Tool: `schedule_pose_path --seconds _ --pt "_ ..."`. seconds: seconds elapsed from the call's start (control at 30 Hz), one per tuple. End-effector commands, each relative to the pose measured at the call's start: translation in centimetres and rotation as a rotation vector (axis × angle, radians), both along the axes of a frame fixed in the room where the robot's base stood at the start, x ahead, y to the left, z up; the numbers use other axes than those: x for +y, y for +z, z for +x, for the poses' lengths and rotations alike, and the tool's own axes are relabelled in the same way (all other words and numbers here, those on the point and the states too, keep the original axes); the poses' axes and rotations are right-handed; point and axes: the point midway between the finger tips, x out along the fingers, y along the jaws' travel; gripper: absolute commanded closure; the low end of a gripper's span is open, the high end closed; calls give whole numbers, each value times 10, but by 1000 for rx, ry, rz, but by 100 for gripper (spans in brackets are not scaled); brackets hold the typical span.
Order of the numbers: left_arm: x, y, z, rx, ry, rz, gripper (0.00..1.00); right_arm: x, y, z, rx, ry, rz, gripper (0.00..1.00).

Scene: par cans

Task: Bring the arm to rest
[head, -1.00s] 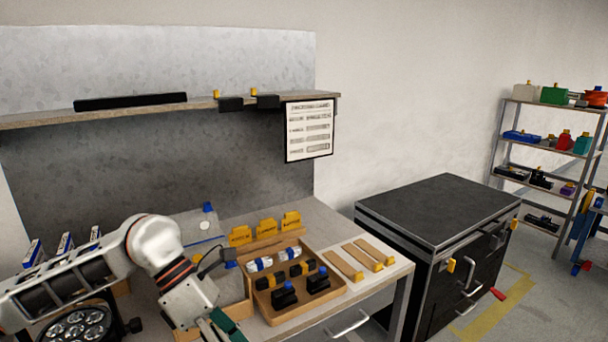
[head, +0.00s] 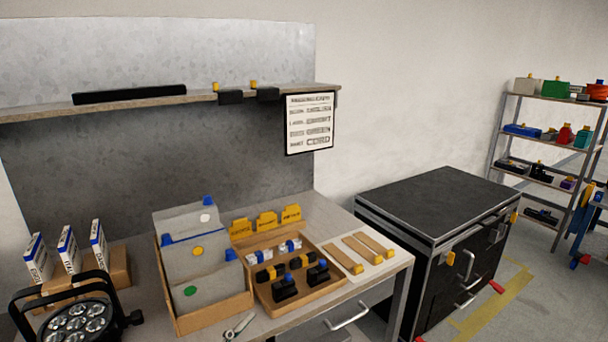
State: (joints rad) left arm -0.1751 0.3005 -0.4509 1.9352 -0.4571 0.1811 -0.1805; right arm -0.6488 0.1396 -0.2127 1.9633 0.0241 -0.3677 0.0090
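Neither of my arms nor grippers shows in the head view now. On the workbench (head: 345,285) a black par can (head: 75,318) with several round lenses stands at the front left. A cardboard box (head: 213,318) holds grey divider sheets with white, yellow and green dots. Right of it, a wooden tray (head: 268,242) holds black connectors (head: 285,288) and blue-and-white parts (head: 290,246). A small metal wrench-like tool (head: 238,327) lies at the bench's front edge.
Upright white-and-blue boxes (head: 66,250) stand behind the par can. Wooden strips (head: 352,254) lie on a white sheet at right. A shelf (head: 150,104) with a sign (head: 309,123) hangs above. A black drawer cabinet (head: 437,215) stands right; a rack (head: 510,130) stands beyond.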

Motion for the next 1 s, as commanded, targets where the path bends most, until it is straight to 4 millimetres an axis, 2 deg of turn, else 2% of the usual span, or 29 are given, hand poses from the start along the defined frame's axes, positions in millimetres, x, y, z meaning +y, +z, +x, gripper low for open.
schedule_pose_path --seconds 0.03,0.13,0.2,0.3,0.4,0.5,0.6,1.0 --pt "17 -34 -7 124 61 -39 33 0 0 0 0 0 0 81" --pt "48 -94 -25 342 171 -100 33 0 0 0 0 0 0 81" --pt "67 -134 -44 485 239 -136 33 0 0 0 0 0 0 81" --pt "89 -183 -77 663 324 -181 33 0 0 0 0 0 0 81" --pt "106 -219 -109 801 389 -213 33 0 0 0 0 0 0 81" --pt "115 -242 -133 894 431 -233 33 0 0 0 0 0 0 81" --pt "120 -254 -147 942 454 -245 33 0 0 0 0 0 0 81" --pt "122 -257 -150 956 460 -247 33 0 -1 -1 2 0 -1 81"
